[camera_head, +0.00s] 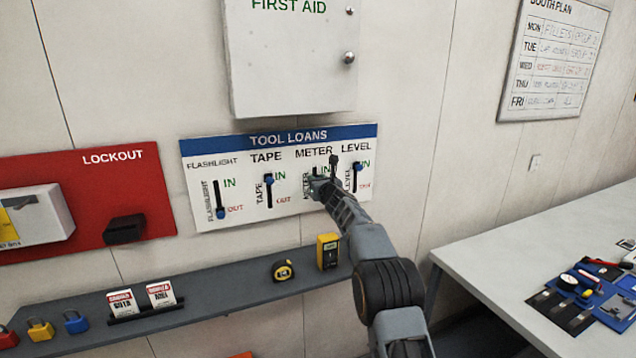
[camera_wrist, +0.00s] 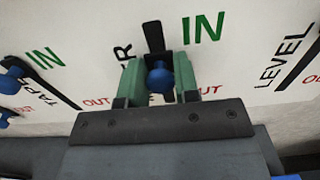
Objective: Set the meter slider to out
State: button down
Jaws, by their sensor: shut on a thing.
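The tool loans board (camera_head: 240,217) hangs on the wall with flashlight, tape, meter and level sliders, each marked IN above and OUT below. My gripper (camera_head: 318,180) is at the meter slider and hides most of it in the head view. In the wrist view, its green fingers (camera_wrist: 160,76) are shut on the blue meter knob (camera_wrist: 160,78). Bare black slot (camera_wrist: 153,38) shows above the knob, so it sits below the slot's top end. The OUT label is beside the right finger, partly covered. The slot's lower end is hidden by my gripper.
The level knob (camera_head: 358,167) is close on the right and the tape knob (camera_head: 268,178) on the left. A grey shelf (camera_head: 215,310) below carries a tape measure (camera_head: 283,270) and a yellow meter (camera_head: 327,251). A first aid cabinet (camera_head: 290,60) hangs above.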

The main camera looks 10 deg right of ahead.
notch_tip(320, 180, down, 7)
jog(key=b, duration=0.5)
jog(key=shift+b, duration=0.4)
jog(key=c, duration=1)
grip_release()
jog(key=shift+o, duration=0.5)
jog(key=shift+r, duration=0.15)
jog(key=shift+s, duration=0.1)
jog(key=s+d+b, duration=0.2)
jog(key=s+b, duration=0.6)
jog(key=s, duration=0.5)
jog(key=shift+s+d, duration=0.2)
jog(key=shift+d, duration=0.15)
